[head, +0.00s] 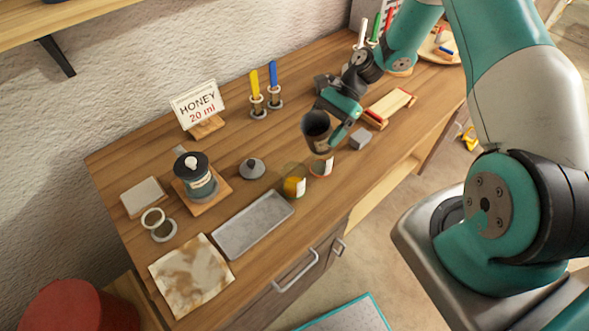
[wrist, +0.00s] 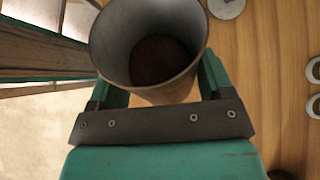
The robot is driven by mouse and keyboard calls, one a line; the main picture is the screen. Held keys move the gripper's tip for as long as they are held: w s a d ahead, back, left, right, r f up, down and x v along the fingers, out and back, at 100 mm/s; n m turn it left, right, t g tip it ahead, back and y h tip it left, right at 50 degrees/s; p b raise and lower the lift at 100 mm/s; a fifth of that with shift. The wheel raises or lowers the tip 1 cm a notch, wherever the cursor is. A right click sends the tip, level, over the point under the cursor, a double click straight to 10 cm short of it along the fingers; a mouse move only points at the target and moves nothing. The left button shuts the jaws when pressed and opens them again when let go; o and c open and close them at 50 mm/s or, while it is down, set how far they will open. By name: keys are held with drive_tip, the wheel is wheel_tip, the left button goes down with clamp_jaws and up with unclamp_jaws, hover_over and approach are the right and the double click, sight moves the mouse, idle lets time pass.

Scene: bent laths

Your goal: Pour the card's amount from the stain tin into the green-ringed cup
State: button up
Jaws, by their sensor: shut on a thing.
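My gripper (head: 338,112) is shut on a dark, open-topped tin (head: 317,128) and holds it above the right part of the bench. The wrist view shows its open mouth and dark brown contents (wrist: 158,62) low inside. The tin looks close to upright. Just below it stands a small cup with a red and white marking (head: 321,166). A yellow cup with a white patch (head: 294,187) stands to its left. I cannot make out a green ring on either cup. The card (head: 198,105) reads "HONEY 20 ml" and stands at the back of the bench.
A lidded jar (head: 196,177) stands on a wooden board at left. A grey knobbed lid (head: 253,168), a metal tray (head: 252,225), a stained cloth (head: 190,273) and a grey block (head: 360,139) lie around. Yellow and blue-handled tools (head: 265,90) stand at the back.

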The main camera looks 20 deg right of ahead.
sight(310, 145)
drive_tip(key=shift+s+a+r+t+h, duration=0.25)
drive_tip(key=shift+a+r+h, duration=0.35)
drive_tip(key=shift+h, duration=0.4)
drive_tip(key=shift+a+f+h+b, duration=0.3)
drive_tip(key=shift+a+f+b, duration=0.05)
drive_tip(key=shift+b, duration=0.2)
drive_tip(key=shift+s+a+f+t+h+b, duration=0.15)
drive_tip(key=shift+a+f+t+h+b, duration=0.05)
drive_tip(key=shift+a+t+h+b, duration=0.25)
drive_tip(key=shift+a+f+h+b, duration=0.15)
drive_tip(key=shift+h+b, duration=0.25)
drive_tip(key=shift+h, duration=0.25)
drive_tip(key=shift+s+r+t+h, duration=0.1)
drive_tip(key=shift+r+t+h, duration=0.3)
drive_tip(key=shift+r+h, duration=0.45)
drive_tip(key=shift+f+h+b, duration=0.3)
drive_tip(key=shift+f+h, duration=0.05)
drive_tip(key=shift+a+f+t+h+b, duration=0.15)
drive_tip(key=shift+t+h+b, duration=0.25)
drive_tip(key=shift+h, duration=0.4)
drive_tip(key=shift+d, duration=0.25)
drive_tip(key=shift+d, duration=0.2)
